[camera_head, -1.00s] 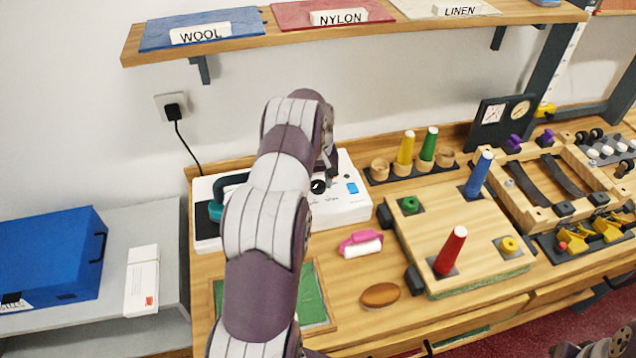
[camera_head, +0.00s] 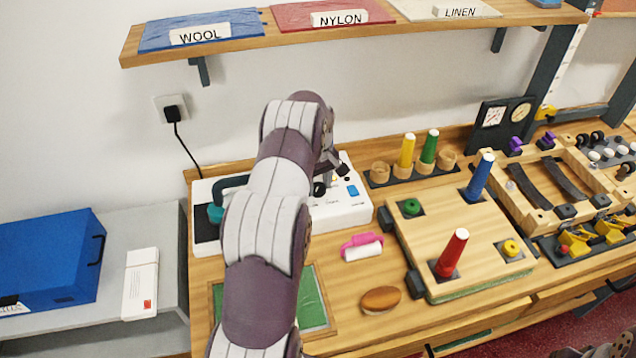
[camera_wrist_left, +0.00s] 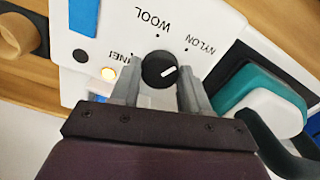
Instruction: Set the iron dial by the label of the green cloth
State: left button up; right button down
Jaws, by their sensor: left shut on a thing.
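A white panel (camera_head: 340,212) carries the black round dial (camera_head: 319,189), which my left gripper partly covers. In the left wrist view the dial (camera_wrist_left: 159,70) sits between the two fingertips of my left gripper (camera_wrist_left: 157,88), which is shut on it. Its white pointer line aims right and slightly up, toward the NYLON side. WOOL, NYLON and a partly hidden LINEN are printed around it, upside down in that view. The green cloth (camera_head: 314,305) lies flat on the counter, partly hidden by my left arm; I see no label on it. My right gripper is not seen.
The shelf (camera_head: 290,45) holds blue WOOL, red NYLON and pale LINEN swatches. A pink-handled roller (camera_head: 362,246) and brown oval (camera_head: 381,299) lie in front.

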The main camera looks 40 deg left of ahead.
aim_at(318, 186)
pick_arm(q)
jog(key=shift+r, duration=0.1)
jog(key=o, duration=1.1)
jog(key=shift+c, duration=0.2)
jog(key=shift+r, duration=0.2)
notch_tip(318, 186, up, 5)
jog(key=shift+f+p, duration=0.15)
jog(key=shift+p, duration=0.25)
notch_tip(318, 186, up, 8)
jog(key=p, duration=0.5)
jog(key=shift+f+p, duration=0.25)
jog(key=shift+p, duration=0.15)
